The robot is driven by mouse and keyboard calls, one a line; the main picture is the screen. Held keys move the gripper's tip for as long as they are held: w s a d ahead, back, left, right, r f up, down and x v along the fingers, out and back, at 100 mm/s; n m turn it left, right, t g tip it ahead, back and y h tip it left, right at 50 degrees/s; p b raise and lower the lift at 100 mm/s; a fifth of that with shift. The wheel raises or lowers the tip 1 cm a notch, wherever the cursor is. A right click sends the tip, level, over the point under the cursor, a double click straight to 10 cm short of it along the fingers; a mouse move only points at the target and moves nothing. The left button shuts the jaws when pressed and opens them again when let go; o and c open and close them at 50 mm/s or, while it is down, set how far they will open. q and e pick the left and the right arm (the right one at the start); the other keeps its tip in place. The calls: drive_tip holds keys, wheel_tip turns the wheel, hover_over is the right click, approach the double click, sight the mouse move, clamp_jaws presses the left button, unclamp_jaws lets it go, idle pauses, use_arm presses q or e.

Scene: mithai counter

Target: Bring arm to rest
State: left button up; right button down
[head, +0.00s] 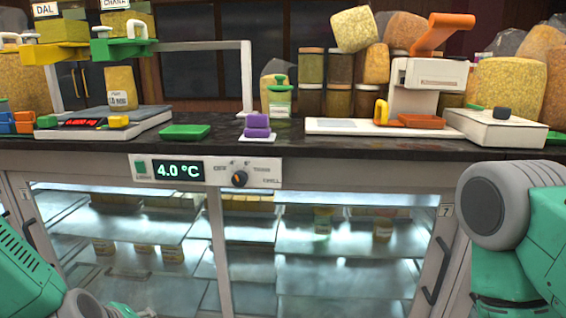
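My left arm (30,275) shows as green and grey links in the lower left corner of the head view, in front of the chiller cabinet. My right arm (545,235) is at the lower right, with a large round grey joint and green links in front of the cabinet's right end. Both arms are below or level with the counter's front edge. Neither gripper shows in the frame, so I cannot see their fingers or whether they hold anything.
A dark counter (225,148) tops a glass-fronted chiller (240,260) with a 4.0 °C display (180,170). On it are a scale (100,122), a green tray (185,131), stacked purple blocks (257,127), a white machine with an orange lever (428,85), jars (311,67) and sacks.

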use_arm(q)
drive_tip(key=s+f+m+g+b, duration=0.1)
drive_tip(key=s+f+m+g, duration=0.2)
drive_tip(key=s+f+m, duration=0.3)
drive_tip(key=s+f+m+g+b, duration=0.2)
drive_tip(key=s+f+m, duration=0.4)
drive_tip(key=s+f, duration=0.7)
drive_tip(key=s+g, duration=0.1)
drive_tip(key=s, duration=0.6)
drive_tip(key=shift+a+y, duration=0.2)
drive_tip(key=shift+y, duration=0.2)
